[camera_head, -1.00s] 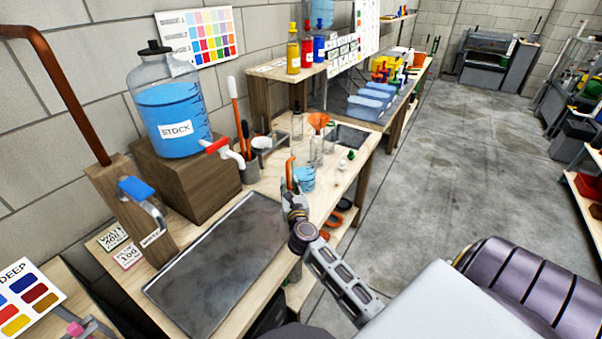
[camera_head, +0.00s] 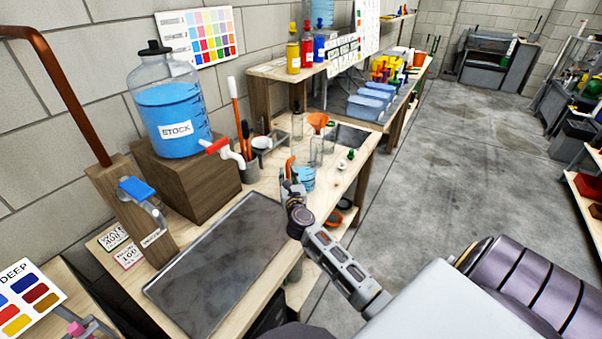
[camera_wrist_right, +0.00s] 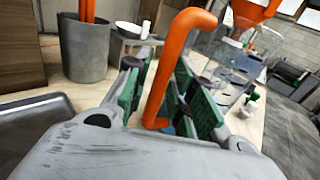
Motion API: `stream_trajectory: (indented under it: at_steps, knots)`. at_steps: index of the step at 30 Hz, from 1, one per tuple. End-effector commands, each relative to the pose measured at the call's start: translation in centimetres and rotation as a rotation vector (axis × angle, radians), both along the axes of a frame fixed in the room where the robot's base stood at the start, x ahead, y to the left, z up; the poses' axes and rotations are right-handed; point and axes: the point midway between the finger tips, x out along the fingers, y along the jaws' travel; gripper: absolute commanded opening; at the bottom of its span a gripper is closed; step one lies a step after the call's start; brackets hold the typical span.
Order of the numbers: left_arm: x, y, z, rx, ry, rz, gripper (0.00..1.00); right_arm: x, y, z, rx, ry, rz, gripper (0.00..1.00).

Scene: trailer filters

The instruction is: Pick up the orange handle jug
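The jug (camera_head: 306,179) is a small clear vessel with blue liquid and an orange handle (camera_head: 289,167), standing on the wooden bench. My right gripper (camera_head: 291,186) is at its handle side and hides part of it. In the right wrist view the orange handle (camera_wrist_right: 179,58) rises between the green-padded fingers of the right gripper (camera_wrist_right: 163,95). The fingers are apart, with a gap visible beside the handle, so they look open around it. The jug's body is mostly hidden there behind the handle and fingers. My left gripper is not in view.
A grey metal tray (camera_head: 215,255) lies on the near bench. The stock jar (camera_head: 172,115) with its tap stands on a wooden block. A grey cup (camera_wrist_right: 84,52) of orange-handled tools, a bottle with an orange funnel (camera_head: 317,120) and small bottles stand near the jug.

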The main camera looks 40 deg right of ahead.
Motion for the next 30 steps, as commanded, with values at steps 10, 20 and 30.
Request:
stream_trajectory:
  at_steps: [10,20,30]
  knots:
    - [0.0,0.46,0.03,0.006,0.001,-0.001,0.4,0.32,-0.17,-0.03,0.0,0.001,0.0,0.25]
    - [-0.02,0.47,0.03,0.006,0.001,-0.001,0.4,0.31,-0.17,-0.02,0.0,0.001,0.0,0.13]
    - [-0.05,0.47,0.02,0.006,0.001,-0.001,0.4,0.3,-0.16,-0.03,0.0,0.001,0.0,0.0]
